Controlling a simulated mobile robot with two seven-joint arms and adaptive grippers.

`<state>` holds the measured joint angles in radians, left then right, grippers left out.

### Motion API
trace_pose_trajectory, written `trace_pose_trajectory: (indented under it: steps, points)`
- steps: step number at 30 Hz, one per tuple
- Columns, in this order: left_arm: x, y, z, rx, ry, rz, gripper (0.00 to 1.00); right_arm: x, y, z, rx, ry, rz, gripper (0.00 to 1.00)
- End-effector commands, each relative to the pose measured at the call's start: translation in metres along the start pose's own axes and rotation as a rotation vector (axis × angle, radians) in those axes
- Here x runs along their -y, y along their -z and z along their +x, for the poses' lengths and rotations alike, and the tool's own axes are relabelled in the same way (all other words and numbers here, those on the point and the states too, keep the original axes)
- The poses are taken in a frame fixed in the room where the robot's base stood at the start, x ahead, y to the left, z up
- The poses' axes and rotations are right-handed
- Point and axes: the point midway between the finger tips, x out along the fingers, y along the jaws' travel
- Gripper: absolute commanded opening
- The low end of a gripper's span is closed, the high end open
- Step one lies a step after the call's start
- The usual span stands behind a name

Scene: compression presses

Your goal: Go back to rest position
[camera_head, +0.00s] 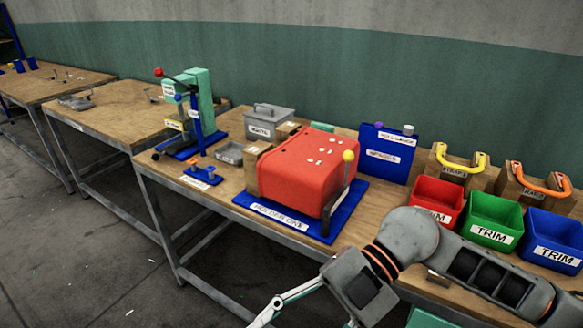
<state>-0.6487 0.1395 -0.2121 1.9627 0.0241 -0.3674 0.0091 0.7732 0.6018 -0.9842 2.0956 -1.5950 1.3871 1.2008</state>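My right gripper (305,318) hangs at the bottom edge of the head view, in front of the near bench. Its arm comes in from the right. Its finger links are spread wide apart, and the fingertips are partly cut off by the frame edge. I see nothing held between them. My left gripper is not in view.
A red press (302,165) on a blue base stands behind my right gripper. Red (438,197), green (492,222) and blue (553,240) bins stand close behind the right arm. A green lever press (195,105) stands farther left. Floor (100,250) at left is clear.

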Motion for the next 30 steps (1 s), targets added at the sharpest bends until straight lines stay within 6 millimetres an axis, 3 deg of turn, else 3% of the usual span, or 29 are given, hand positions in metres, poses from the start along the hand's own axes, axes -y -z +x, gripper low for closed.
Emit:
trace_pose_trajectory:
  steps: [1, 4, 8, 11, 16, 20, 23, 27, 30]
  points:
    - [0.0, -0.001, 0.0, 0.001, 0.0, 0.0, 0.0, -0.014, 0.012, 0.008, -0.088, -0.097, -0.024, 0.54]
    - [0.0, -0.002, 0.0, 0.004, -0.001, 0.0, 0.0, -0.046, 0.029, 0.008, -0.214, -0.313, -0.072, 0.54]
    - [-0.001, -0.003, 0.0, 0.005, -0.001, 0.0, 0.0, -0.084, 0.032, -0.012, -0.31, -0.624, -0.083, 0.54]
    - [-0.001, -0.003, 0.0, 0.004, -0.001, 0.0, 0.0, -0.105, 0.015, -0.039, -0.324, -0.873, -0.047, 0.54]
    - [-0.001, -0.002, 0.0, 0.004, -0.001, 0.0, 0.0, -0.107, -0.05, -0.091, -0.228, -1.269, 0.101, 0.54]
    - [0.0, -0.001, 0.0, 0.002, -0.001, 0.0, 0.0, -0.072, -0.122, -0.121, -0.065, -1.508, 0.286, 0.54]
    - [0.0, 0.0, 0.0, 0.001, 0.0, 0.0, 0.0, -0.028, -0.174, -0.132, 0.084, -1.624, 0.445, 0.54]
    - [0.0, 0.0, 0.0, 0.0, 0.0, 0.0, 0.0, 0.049, -0.234, -0.128, 0.289, -1.699, 0.671, 0.54]
    - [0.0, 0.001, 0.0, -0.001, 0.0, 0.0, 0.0, 0.11, -0.266, -0.116, 0.429, -1.704, 0.832, 0.54]
